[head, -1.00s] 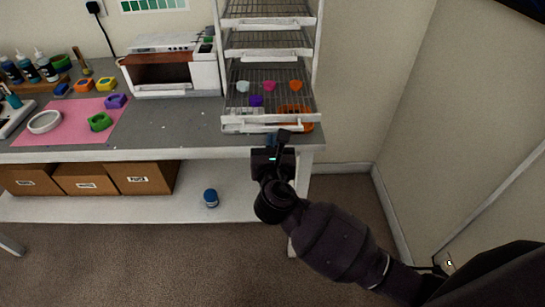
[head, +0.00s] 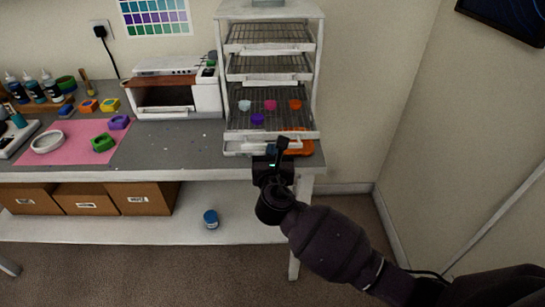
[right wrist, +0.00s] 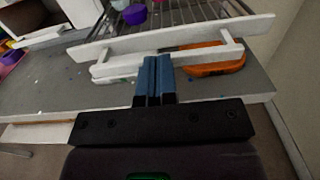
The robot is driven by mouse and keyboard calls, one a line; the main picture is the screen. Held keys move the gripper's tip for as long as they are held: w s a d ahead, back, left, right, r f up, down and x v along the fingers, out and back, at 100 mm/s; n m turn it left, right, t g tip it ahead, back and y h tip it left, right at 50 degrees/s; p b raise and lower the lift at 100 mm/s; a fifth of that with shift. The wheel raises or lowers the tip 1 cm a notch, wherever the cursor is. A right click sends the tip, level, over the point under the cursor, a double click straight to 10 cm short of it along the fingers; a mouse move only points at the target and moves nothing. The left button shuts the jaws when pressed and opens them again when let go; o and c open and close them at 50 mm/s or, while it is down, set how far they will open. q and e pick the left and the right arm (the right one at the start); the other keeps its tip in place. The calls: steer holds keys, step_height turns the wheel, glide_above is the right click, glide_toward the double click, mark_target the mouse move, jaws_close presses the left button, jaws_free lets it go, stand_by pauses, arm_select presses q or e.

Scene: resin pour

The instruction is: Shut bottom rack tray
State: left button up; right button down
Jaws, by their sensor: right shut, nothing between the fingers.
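The bottom rack tray (head: 236,134) is pulled out of the white rack, toward the table's front edge. It is a wire tray with a white front bar and handle, carrying small cups. In the right wrist view its white handle bar (right wrist: 115,46) runs across above my fingers. My right gripper (head: 282,146) is shut and empty, just in front of the tray front. Its blue fingers (right wrist: 154,78) also show in the right wrist view, overlapping a lower white bar; I cannot tell whether they touch. My left gripper is out of view.
The rack (head: 319,60) holds more wire trays above, pushed in. An orange object (head: 303,148) lies under the tray's right side. A white oven-like machine (head: 207,95) stands left of the rack. A pink mat (head: 72,152) with molds lies further left. A wall stands to the right.

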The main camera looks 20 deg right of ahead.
glide_toward(270, 108)
steer(key=x, duration=0.2)
steer(key=b+x, duration=0.1)
steer(key=x, duration=0.3)
steer(key=shift+w+d+f, duration=0.1)
steer(key=shift+w+f, duration=0.1)
steer(key=shift+f, duration=0.15)
steer(key=shift+w+d+b, duration=0.15)
steer(key=shift+w+b, duration=0.15)
steer(key=shift+w, duration=0.35)
steer(key=shift+d+r, duration=0.1)
steer(key=shift+r, duration=0.25)
